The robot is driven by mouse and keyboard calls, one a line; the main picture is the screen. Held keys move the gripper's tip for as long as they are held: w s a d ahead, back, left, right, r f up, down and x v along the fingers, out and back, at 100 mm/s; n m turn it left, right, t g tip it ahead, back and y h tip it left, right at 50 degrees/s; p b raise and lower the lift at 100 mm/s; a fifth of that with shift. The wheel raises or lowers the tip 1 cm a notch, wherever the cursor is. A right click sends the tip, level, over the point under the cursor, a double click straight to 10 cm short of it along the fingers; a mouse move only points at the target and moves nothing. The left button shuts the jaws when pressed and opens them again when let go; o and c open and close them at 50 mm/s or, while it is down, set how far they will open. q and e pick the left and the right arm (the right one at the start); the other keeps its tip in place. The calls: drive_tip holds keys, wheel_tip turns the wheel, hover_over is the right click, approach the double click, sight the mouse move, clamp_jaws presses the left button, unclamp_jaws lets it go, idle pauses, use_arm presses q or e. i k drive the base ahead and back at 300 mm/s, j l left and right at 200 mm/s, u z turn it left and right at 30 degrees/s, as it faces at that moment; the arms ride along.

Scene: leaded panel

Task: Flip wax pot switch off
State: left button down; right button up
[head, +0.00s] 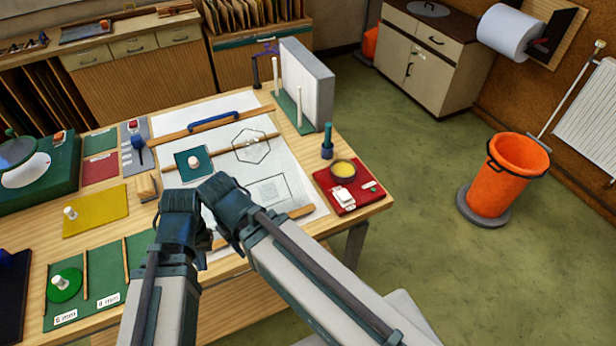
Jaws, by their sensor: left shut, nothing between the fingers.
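The wax pot (343,169) is a dark round pot with yellow wax in it. It stands on a red board (327,182) at the right end of the workbench. A small white switch box (343,198) sits on the same board in front of the pot; its on or off position is too small to tell. My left gripper (181,200) is shut and empty over the middle of the bench, well left of the red board. My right gripper (221,187) is close beside it, also left of the board; its fingers are hidden from this angle.
A dark green bottle-like tool (327,142) stands behind the red board. A white upright block (307,85) is at the back right. The white drawing sheet (285,165) lies between my grippers and the board. An orange bin (500,175) stands on the floor.

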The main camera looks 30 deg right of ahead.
sight(345, 198)
drive_tip(key=k+z, duration=0.15)
drive_tip(key=z, duration=0.2)
drive_tip(key=k+l+z, duration=0.15)
drive_tip(key=z, duration=0.15)
drive_tip(key=k+l+z, duration=0.15)
drive_tip(key=z, duration=0.2)
drive_tip(key=j+z, duration=0.5)
drive_tip(key=j, duration=0.55)
